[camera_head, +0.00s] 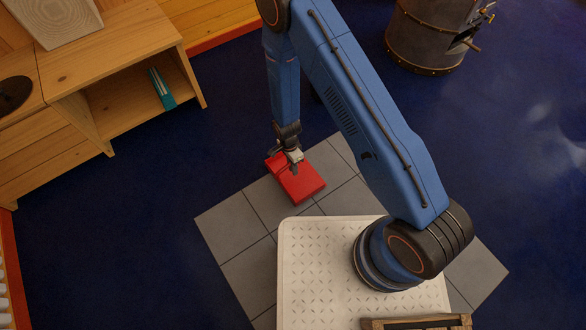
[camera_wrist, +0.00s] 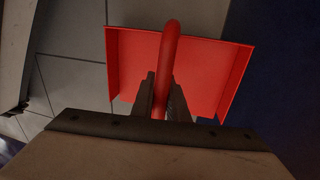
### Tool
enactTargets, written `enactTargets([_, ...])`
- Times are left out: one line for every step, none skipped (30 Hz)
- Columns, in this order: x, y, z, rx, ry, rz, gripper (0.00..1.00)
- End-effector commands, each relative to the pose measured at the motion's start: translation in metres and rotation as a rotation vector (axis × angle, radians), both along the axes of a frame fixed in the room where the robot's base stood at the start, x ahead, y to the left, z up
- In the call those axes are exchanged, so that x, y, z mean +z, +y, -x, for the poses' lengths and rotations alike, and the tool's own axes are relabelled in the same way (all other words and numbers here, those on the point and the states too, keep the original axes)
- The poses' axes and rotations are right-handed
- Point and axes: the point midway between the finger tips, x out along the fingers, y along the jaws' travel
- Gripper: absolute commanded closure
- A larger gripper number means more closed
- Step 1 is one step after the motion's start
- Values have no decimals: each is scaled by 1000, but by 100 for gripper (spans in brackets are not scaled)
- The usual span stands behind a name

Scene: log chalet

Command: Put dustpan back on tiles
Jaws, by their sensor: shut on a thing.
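The red dustpan (camera_head: 300,184) is at my gripper (camera_head: 290,157) in the head view, over the far left edge of the grey tiles (camera_head: 230,222). In the wrist view the dustpan (camera_wrist: 205,75) shows its flat pan with raised side walls and a thick round handle. My gripper (camera_wrist: 160,97) is shut on the handle, one finger on each side. The tiles (camera_wrist: 75,75) show left of the dustpan in the wrist view, and dark blue floor shows to the right. I cannot tell whether the dustpan touches the tiles or hangs just above them.
A wooden shelf unit (camera_head: 120,60) with a teal book (camera_head: 162,88) stands at the upper left. A dark metal barrel-like stove (camera_head: 425,38) stands at the upper right. The blue floor (camera_head: 130,220) around the tiles is clear. My base covers part of the tiles.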

Motion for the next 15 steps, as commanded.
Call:
enactTargets([-5, 0, 0, 0, 0, 0, 100])
enactTargets([-7, 0, 0, 0, 0, 0, 100])
enactTargets([-8, 0, 0, 0, 0, 0, 100])
enactTargets([-9, 0, 0, 0, 0, 0, 100])
enactTargets([-9, 0, 0, 0, -1, -1, 100])
enactTargets([-8, 0, 0, 0, -1, -1, 100])
enactTargets([-8, 0, 0, 0, -1, -1, 100])
enactTargets([-8, 0, 0, 0, -1, -1, 100])
enactTargets([-8, 0, 0, 0, 0, 0, 100])
enactTargets([-8, 0, 0, 0, 0, 0, 100])
enactTargets([-9, 0, 0, 0, 0, 0, 100])
enactTargets([-10, 0, 0, 0, 0, 0, 100])
enactTargets([-10, 0, 0, 0, 0, 0, 100])
enactTargets([-11, 0, 0, 0, 0, 0, 100])
enactTargets([-12, 0, 0, 0, 0, 0, 100])
